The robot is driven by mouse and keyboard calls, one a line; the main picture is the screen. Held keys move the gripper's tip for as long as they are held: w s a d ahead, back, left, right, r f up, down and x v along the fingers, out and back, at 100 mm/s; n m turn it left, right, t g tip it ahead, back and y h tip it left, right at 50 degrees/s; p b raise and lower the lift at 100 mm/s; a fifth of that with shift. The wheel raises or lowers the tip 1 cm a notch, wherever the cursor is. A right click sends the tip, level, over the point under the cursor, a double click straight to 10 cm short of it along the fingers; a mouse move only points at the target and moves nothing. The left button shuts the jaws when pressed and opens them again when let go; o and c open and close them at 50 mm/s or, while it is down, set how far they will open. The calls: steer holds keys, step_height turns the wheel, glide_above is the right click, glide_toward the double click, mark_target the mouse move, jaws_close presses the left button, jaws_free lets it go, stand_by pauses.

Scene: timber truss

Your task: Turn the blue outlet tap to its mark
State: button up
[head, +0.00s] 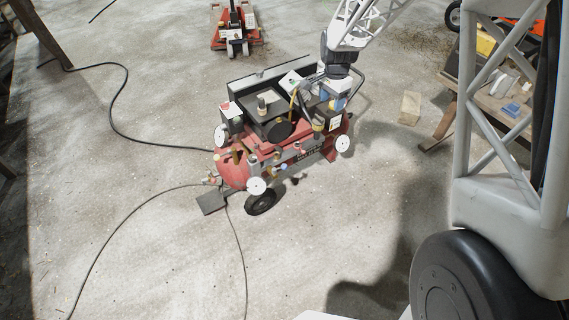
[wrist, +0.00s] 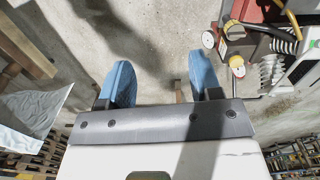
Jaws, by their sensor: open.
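The red compressor (head: 232,172) stands on the concrete floor in the middle of the head view. A small blue part (head: 284,167) on its near side looks like the blue outlet tap; its angle and its mark are too small to tell. My gripper (head: 338,101) is above the compressor's right end, apart from that blue part. In the wrist view my gripper (wrist: 162,82) has its two blue fingers spread wide with nothing between them but floor behind. The blue tap cannot be made out in the wrist view.
The wrist view shows the compressor's yellow-topped fitting (wrist: 236,32) and a white round tag (wrist: 208,40) at upper right. A wooden block (head: 410,107) and a workbench (head: 490,100) are to the right. Black hoses (head: 125,110) lie on the floor at left.

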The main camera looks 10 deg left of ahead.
steer(key=w+a+f+m, duration=0.1)
steer(key=w+a+f, duration=0.15)
steer(key=f, duration=0.35)
steer(key=w+a+f+m+g, duration=0.1)
steer(key=w+a+f, duration=0.1)
steer(key=a+f, duration=0.3)
steer(key=w+a+f+m, duration=0.1)
steer(key=w+a+f, duration=0.1)
steer(key=f, duration=0.5)
steer(key=m, duration=0.2)
glide_above(284, 165)
steer(key=w, duration=0.2)
step_height(284, 165, down, 19)
steer(key=shift+s+a+g+h, duration=0.15)
steer(key=shift+a+g+h, duration=0.15)
steer(key=shift+a, duration=0.05)
steer(key=shift+s+d+f, duration=0.1)
steer(key=shift+s+f, duration=0.1)
steer(key=shift+f, duration=1.05)
steer(key=shift+s+d+f, duration=0.1)
steer(key=shift+s+f, duration=0.15)
steer(key=shift+f, duration=1.05)
steer(key=shift+s+d+f, duration=0.1)
steer(key=shift+s+f, duration=0.1)
steer(key=shift+f, duration=1.05)
steer(key=shift+c, duration=0.4)
